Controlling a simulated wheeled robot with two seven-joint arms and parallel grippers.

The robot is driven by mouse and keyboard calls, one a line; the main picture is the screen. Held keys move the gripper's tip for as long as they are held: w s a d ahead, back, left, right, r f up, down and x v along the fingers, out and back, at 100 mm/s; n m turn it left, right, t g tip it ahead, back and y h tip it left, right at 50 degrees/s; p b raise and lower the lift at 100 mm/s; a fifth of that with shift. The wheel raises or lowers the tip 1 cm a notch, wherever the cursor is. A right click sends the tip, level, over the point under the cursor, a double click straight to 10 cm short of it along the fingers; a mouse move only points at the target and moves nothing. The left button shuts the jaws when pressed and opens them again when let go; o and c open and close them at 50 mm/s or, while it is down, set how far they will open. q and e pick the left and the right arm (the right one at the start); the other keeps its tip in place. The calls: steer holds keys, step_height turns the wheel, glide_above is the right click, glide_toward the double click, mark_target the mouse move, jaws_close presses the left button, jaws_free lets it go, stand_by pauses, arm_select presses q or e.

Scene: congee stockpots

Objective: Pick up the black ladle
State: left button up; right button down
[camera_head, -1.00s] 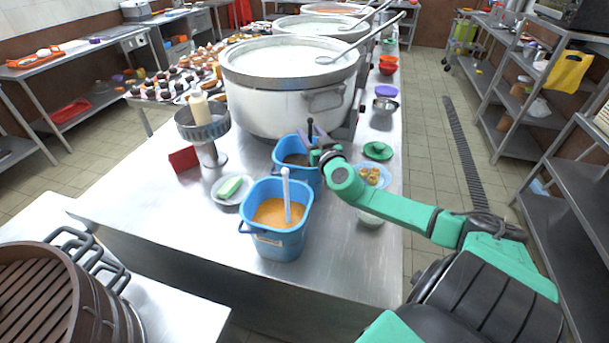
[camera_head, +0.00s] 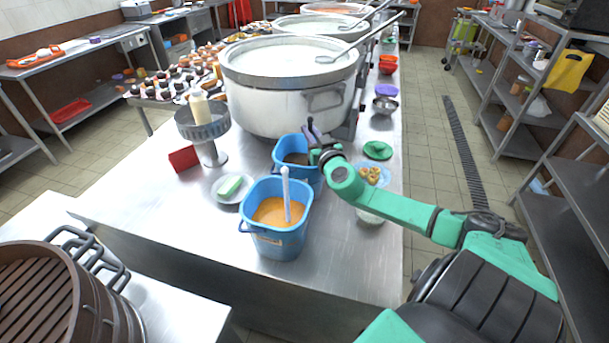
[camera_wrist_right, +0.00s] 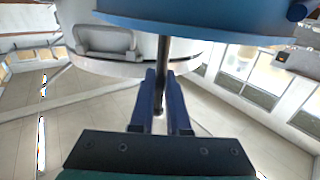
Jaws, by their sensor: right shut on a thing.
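The black ladle stands in the rear blue bucket, which holds something dark; its bowl is hidden inside. My right gripper (camera_head: 314,142) is at the upper part of the handle, above the right side of the rear bucket (camera_head: 283,168). In the right wrist view the dark ladle handle (camera_wrist_right: 163,55) runs from the blue bucket (camera_wrist_right: 200,18) down between the two blue fingers of my right gripper (camera_wrist_right: 162,82), which are shut on it. My left gripper is not in view.
A front blue bucket (camera_head: 265,240) of orange liquid with a white-handled utensil (camera_head: 286,195) stands close by. A large white stockpot (camera_head: 275,105) is behind. A plate of fried food (camera_head: 372,175) and a green dish (camera_head: 377,150) lie right.

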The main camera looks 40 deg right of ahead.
steer(key=shift+r, duration=0.1)
stand_by(0.8)
step_height(320, 180, up, 21)
steer(key=p, duration=0.3)
